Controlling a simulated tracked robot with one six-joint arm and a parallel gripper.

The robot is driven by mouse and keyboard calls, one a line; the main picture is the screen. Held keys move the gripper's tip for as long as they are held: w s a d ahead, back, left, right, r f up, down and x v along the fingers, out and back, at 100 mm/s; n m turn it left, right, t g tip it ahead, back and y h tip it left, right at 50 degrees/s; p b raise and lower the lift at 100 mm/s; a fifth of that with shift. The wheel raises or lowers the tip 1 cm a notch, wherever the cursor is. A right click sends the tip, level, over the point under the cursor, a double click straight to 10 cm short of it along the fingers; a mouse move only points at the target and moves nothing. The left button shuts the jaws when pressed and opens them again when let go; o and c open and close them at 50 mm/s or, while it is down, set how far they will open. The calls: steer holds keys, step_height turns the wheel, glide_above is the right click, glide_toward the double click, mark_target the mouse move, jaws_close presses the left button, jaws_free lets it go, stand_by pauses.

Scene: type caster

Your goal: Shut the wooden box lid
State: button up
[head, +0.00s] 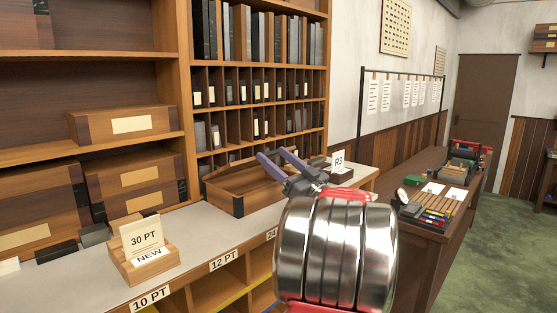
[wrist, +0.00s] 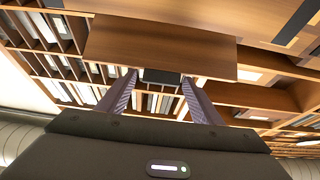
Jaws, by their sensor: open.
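The wooden box (head: 228,203) stands on the grey counter against the tall shelving, left of my arm. Its top looks open in the head view, with dark corner pieces on its near end. My gripper (head: 272,154) is over the right part of the box, with its two purple fingers apart and nothing seen between them. In the wrist view my gripper (wrist: 159,77) faces a plain wooden panel (wrist: 160,42) with a dark piece at its edge. I cannot tell whether this panel is the lid. My arm hides the box's right end.
A card holder marked 30 PT (head: 148,262) stands at the counter's front left. Closed labelled boxes (head: 125,125) fill the left shelves. An R3 sign (head: 339,163) stands just right of my gripper. The grey counter (head: 195,225) between the card holder and box is clear.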

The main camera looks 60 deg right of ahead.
steer(key=shift+w+a+f, duration=0.15)
steer(key=shift+w, duration=0.05)
steer(key=v, duration=1.4)
steer(key=shift+r, duration=0.2)
steer(key=shift+s, duration=0.1)
